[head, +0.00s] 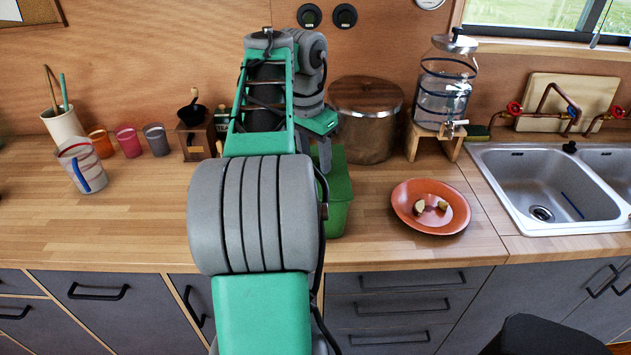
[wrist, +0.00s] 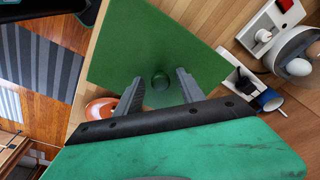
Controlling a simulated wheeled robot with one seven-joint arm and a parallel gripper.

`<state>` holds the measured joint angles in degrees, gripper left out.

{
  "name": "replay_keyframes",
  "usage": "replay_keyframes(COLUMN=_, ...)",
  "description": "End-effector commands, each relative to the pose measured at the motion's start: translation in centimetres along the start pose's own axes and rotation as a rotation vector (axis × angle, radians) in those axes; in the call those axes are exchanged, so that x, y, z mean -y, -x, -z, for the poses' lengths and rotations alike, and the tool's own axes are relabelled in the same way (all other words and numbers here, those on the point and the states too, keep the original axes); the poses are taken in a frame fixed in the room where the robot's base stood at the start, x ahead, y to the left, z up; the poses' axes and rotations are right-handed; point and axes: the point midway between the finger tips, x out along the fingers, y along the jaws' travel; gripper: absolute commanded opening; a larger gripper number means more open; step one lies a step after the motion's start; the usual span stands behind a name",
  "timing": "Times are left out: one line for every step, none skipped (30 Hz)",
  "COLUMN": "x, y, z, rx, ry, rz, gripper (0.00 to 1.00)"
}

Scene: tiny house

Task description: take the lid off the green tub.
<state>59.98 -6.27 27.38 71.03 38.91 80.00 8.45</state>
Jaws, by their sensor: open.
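The green tub (head: 337,207) stands on the wooden counter, partly hidden behind my arm in the head view. In the wrist view its green lid (wrist: 130,45) fills the upper middle, with a small round knob (wrist: 161,81) at its centre. My gripper (wrist: 157,82) is open, with one finger on either side of the knob. I cannot tell whether the fingers touch the knob or how high they are above the lid. In the head view my gripper is mostly hidden by my arm; a grey finger (head: 322,160) shows by the tub.
A large wooden-lidded pot (head: 367,125) stands behind the tub. Cups (head: 129,141) and a coffee grinder (head: 194,137) stand left. The left front counter is clear.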

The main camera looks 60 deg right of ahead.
Motion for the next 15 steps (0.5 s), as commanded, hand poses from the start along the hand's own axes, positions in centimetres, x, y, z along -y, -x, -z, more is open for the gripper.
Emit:
replay_keyframes(x=0.00, y=-0.62, z=-0.01, rx=-0.002, ry=-0.001, rz=0.002, gripper=0.46)
replay_keyframes(x=0.02, y=-0.67, z=0.01, rx=-0.002, ry=0.000, rz=0.002, gripper=0.46)
replay_keyframes(x=0.04, y=-0.64, z=0.02, rx=-0.002, ry=0.000, rz=0.002, gripper=0.46)
replay_keyframes(x=0.05, y=-0.58, z=0.03, rx=-0.002, ry=0.000, rz=0.002, gripper=0.46)
replay_keyframes(x=0.05, y=-0.52, z=0.04, rx=-0.002, ry=0.000, rz=0.002, gripper=0.46)
replay_keyframes(x=0.06, y=-0.49, z=0.04, rx=-0.002, ry=0.001, rz=0.002, gripper=0.46)
replay_keyframes(x=0.06, y=-0.49, z=0.04, rx=-0.002, ry=0.001, rz=0.002, gripper=0.46)
replay_keyframes(x=0.05, y=-0.49, z=0.04, rx=-0.002, ry=0.001, rz=0.002, gripper=0.45)
replay_keyframes(x=0.06, y=-0.49, z=0.03, rx=-0.002, ry=0.001, rz=0.002, gripper=0.42)
replay_keyframes(x=0.06, y=-0.49, z=0.03, rx=-0.002, ry=0.001, rz=0.002, gripper=0.40)
replay_keyframes(x=0.06, y=-0.49, z=0.03, rx=-0.002, ry=0.001, rz=0.002, gripper=0.37)
replay_keyframes(x=0.06, y=-0.49, z=0.03, rx=-0.002, ry=0.001, rz=0.002, gripper=0.34)
replay_keyframes(x=0.05, y=-0.49, z=0.03, rx=-0.002, ry=0.001, rz=0.002, gripper=0.31)
replay_keyframes(x=0.06, y=-0.49, z=0.03, rx=-0.002, ry=0.001, rz=0.002, gripper=0.29)
replay_keyframes(x=0.06, y=-0.49, z=0.03, rx=-0.002, ry=0.001, rz=0.002, gripper=0.26)
